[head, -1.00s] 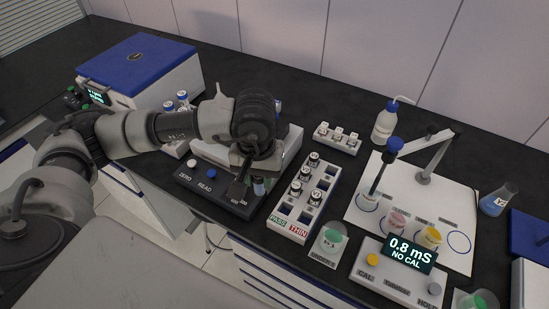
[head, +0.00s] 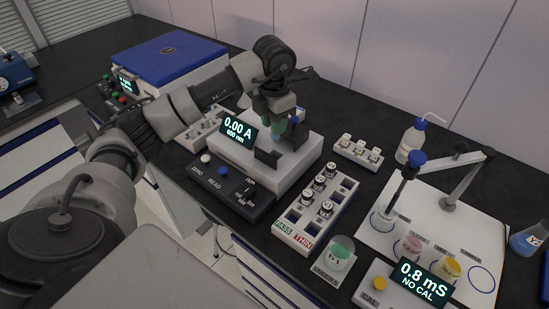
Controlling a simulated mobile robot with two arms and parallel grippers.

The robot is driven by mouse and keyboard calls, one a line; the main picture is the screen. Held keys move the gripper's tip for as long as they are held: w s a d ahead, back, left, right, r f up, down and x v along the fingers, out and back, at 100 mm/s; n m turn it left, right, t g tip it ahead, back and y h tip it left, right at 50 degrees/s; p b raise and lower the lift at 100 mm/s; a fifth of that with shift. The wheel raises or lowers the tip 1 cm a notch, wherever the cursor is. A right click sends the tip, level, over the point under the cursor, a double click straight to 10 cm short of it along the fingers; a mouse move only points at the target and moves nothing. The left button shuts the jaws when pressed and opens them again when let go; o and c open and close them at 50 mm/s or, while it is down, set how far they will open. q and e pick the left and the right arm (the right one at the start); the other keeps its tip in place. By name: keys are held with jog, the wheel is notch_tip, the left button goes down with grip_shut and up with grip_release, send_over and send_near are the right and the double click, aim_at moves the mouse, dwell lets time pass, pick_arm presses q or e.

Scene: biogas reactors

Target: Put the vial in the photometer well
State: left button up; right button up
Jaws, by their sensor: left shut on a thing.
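The photometer (head: 283,180) is a white box with a dark front panel, and its display (head: 238,128) reads 0.00 A, 600 nm. My left gripper (head: 282,143) is over the top of the photometer, pointing down, shut on the vial (head: 280,126). Only a small blue-green part of the vial shows between the dark fingers. The well is hidden behind the gripper, so I cannot tell whether the vial is over it or partly in it. My right gripper is not in view.
Right of the photometer stands a vial rack (head: 301,221) marked PASS and THIN, with several dark-capped vials. A beaker of green liquid (head: 340,253) is in front. A white mat (head: 440,222) with a probe stand and cups lies at the right. A blue-lidded box (head: 170,58) stands behind my arm.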

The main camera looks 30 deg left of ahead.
aim_at(274, 139)
pick_arm(q)
notch_tip(274, 139, down, 5)
jog(key=shift+p, duration=0.4)
notch_tip(274, 139, down, 3)
jog(key=shift+r+p, duration=0.1)
jog(key=shift+p, duration=0.25)
jog(key=shift+f, duration=0.7)
jog(key=o, duration=0.9)
jog(key=shift+r, duration=0.1)
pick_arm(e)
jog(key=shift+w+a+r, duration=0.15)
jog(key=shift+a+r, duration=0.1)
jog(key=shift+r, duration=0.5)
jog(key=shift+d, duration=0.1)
